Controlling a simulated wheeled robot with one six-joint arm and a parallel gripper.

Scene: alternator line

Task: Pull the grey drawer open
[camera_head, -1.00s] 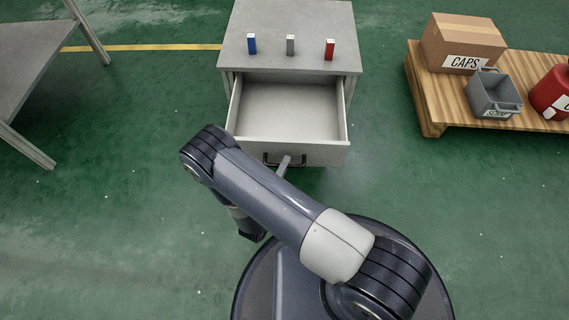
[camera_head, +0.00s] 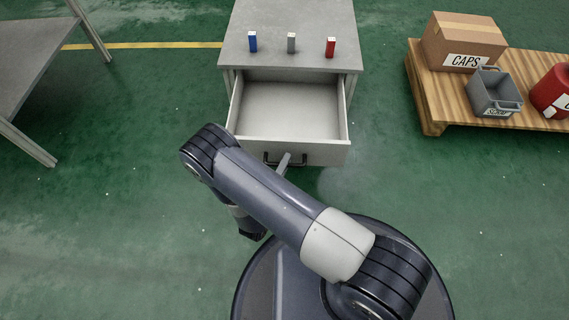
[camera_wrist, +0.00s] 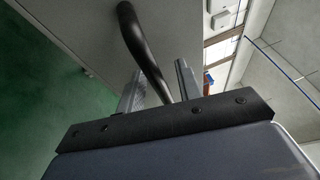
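The grey drawer (camera_head: 290,108) stands pulled out of the grey cabinet in the head view, its empty inside showing. Its dark handle (camera_head: 300,159) is on the drawer front, partly covered by my arm. In the wrist view the black curved handle (camera_wrist: 141,42) runs down between the two fingers of my gripper (camera_wrist: 160,85). The fingers stand apart, with a gap visible between the handle and the right finger. In the head view one finger crosses the handle and the rest of my gripper is hidden behind my arm.
A pallet (camera_head: 431,117) at the right carries a carton, a grey bin and a red container. A table (camera_head: 30,60) is at the left. Green floor between is clear.

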